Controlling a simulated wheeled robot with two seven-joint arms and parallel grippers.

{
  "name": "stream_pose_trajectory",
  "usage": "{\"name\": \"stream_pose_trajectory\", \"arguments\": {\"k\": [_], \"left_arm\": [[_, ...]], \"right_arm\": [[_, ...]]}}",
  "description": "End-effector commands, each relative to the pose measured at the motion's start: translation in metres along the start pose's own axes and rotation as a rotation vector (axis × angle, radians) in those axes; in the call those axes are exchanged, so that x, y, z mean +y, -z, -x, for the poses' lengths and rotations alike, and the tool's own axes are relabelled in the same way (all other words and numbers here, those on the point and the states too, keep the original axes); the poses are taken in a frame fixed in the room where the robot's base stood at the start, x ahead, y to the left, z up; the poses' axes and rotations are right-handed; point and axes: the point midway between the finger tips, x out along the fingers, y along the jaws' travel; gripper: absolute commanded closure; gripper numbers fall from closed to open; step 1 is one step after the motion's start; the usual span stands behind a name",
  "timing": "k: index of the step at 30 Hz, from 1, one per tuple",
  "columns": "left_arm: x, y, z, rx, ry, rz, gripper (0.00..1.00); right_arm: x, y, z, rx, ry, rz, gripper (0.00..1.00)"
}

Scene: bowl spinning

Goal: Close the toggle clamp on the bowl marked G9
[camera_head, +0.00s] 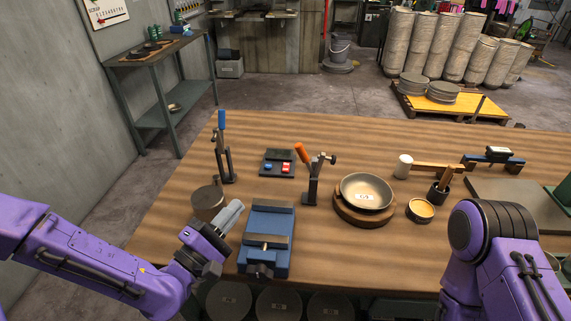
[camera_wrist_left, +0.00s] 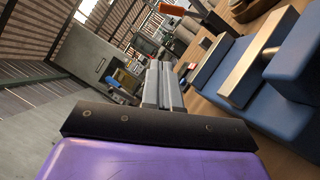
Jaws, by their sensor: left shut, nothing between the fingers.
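A shallow metal bowl (camera_head: 378,188) rests on a round wooden block right of the table's middle. Its white label (camera_head: 365,197) is too small to read surely. The toggle clamp (camera_head: 313,182) stands just left of the bowl. Its orange handle (camera_head: 301,152) leans up to the left, and its dark-tipped arm is raised, clear of the bowl. My left gripper (camera_head: 238,205) is shut and empty, left of the clamp and near the blue vise; its closed fingers show in the left wrist view (camera_wrist_left: 163,85). My right gripper is not in view.
A blue vise (camera_head: 254,220) lies between my left gripper and the clamp's foot. A blue-handled upright tool (camera_head: 223,150) and a brown cylinder (camera_head: 207,203) stand at left. A red-and-blue button box (camera_head: 278,165), mallet (camera_head: 430,167) and small yellow-filled dish (camera_head: 420,210) lie around the clamp and bowl.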

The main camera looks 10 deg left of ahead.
Motion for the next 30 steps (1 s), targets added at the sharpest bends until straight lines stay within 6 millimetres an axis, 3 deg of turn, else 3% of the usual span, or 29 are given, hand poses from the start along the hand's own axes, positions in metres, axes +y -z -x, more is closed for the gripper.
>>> {"name": "stream_pose_trajectory", "arguments": {"k": [1,3,10,14,16,26,30], "left_arm": [[-0.009,0.005,-0.003,-0.005,-0.006,-0.008,1.00],[-0.010,0.005,-0.010,-0.006,-0.007,-0.010,1.00],[-0.009,0.004,-0.025,-0.005,-0.005,-0.005,1.00],[-0.010,0.004,-0.051,-0.005,-0.004,-0.009,1.00],[0.001,0.000,-0.068,-0.001,0.002,-0.007,1.00],[0.002,-0.001,-0.141,0.000,0.002,-0.003,1.00],[0.002,-0.017,-0.158,-0.002,0.003,-0.003,1.00]], "right_arm": [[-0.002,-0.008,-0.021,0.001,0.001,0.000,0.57],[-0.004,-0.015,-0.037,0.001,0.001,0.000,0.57],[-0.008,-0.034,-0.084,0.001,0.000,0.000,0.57],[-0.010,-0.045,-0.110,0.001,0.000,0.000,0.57],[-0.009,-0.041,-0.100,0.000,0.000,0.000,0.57],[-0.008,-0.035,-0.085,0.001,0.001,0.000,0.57],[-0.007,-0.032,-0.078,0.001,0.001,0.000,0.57]]}}
